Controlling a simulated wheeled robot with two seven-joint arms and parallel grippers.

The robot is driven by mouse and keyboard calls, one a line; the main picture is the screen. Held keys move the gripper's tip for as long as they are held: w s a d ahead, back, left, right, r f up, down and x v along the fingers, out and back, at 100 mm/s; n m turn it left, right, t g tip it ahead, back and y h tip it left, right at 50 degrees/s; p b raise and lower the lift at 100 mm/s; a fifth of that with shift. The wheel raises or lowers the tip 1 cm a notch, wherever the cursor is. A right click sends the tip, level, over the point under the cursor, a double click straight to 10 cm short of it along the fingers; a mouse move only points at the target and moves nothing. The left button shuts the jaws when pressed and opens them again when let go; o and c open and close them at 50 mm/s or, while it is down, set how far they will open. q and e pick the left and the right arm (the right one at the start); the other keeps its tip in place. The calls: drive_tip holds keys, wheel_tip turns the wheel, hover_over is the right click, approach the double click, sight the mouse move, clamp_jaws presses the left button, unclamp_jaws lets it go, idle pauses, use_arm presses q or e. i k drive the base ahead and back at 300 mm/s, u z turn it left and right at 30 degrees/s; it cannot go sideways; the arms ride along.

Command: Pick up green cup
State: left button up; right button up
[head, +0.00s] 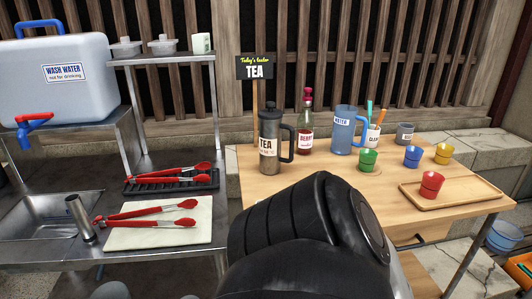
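The green cup (368,160) stands upright on the wooden table (225,185), towards its back middle. It seems to rest on a small round coaster. It is in front of the white container marked "CLEAN" and to the right of the blue water jug (346,132). Nothing covers the cup. Neither of my grippers shows in the head view. A large black link of my arm rises at the bottom centre and hides the front of the table.
A dark tea press (268,145) and red bottle (305,125) stand left.

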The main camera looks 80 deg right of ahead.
sight(367, 158)
drive_tip(key=z, duration=3.3)
drive_tip(key=k, duration=0.5)
drive_tip(key=z, duration=1.35)
drive_tip(key=i, duration=1.15)
drive_tip(key=u, duration=2.15)
